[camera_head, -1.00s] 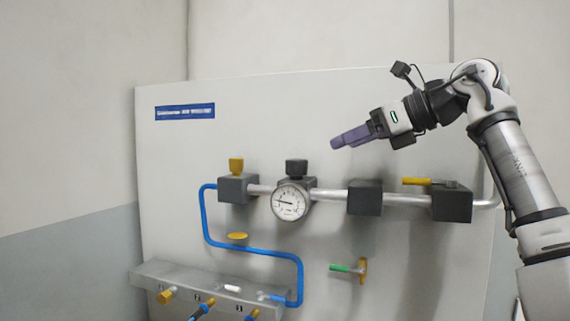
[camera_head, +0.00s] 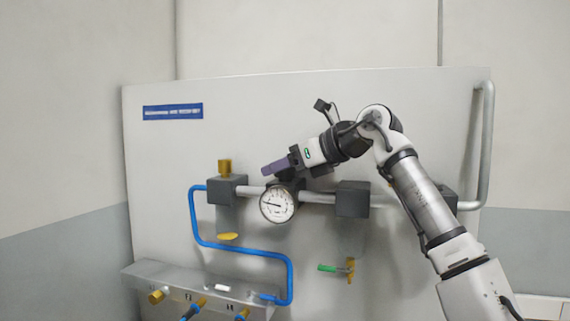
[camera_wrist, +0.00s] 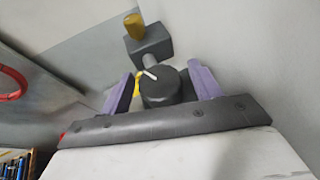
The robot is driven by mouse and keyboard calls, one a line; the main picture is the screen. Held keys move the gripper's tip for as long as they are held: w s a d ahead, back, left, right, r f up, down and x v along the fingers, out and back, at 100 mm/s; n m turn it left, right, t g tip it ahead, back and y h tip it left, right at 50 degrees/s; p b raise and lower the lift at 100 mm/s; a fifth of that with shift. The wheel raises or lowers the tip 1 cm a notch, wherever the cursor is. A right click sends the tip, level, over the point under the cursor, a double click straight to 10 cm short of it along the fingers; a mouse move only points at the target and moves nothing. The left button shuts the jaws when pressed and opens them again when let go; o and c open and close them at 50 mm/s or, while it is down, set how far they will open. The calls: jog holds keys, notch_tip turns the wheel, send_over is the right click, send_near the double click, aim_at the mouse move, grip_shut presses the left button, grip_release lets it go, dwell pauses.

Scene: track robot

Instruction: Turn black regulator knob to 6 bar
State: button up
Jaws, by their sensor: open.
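The black regulator knob (camera_wrist: 160,88) shows in the wrist view as a round dark cap with a white pointer mark at its edge. My gripper (camera_wrist: 162,70) is open, with one purple finger on each side of the knob. Contact between fingers and knob cannot be told. In the head view my gripper (camera_head: 274,168) is in front of the regulator and hides most of the knob. The round white pressure gauge (camera_head: 277,204) shows below it with a dark needle; its numbers are too small to read.
A block with a yellow knob (camera_head: 224,167) stands left of the regulator on the pipe, and a dark block (camera_head: 352,199) stands right. A blue hose (camera_head: 240,250) loops below. A green-tipped fitting (camera_head: 328,268) is lower right. A ledge with several fittings (camera_head: 150,275) is lower left.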

jog(key=c, duration=1)
jog(key=shift+f+b, duration=0.1)
jog(key=shift+b, duration=0.3)
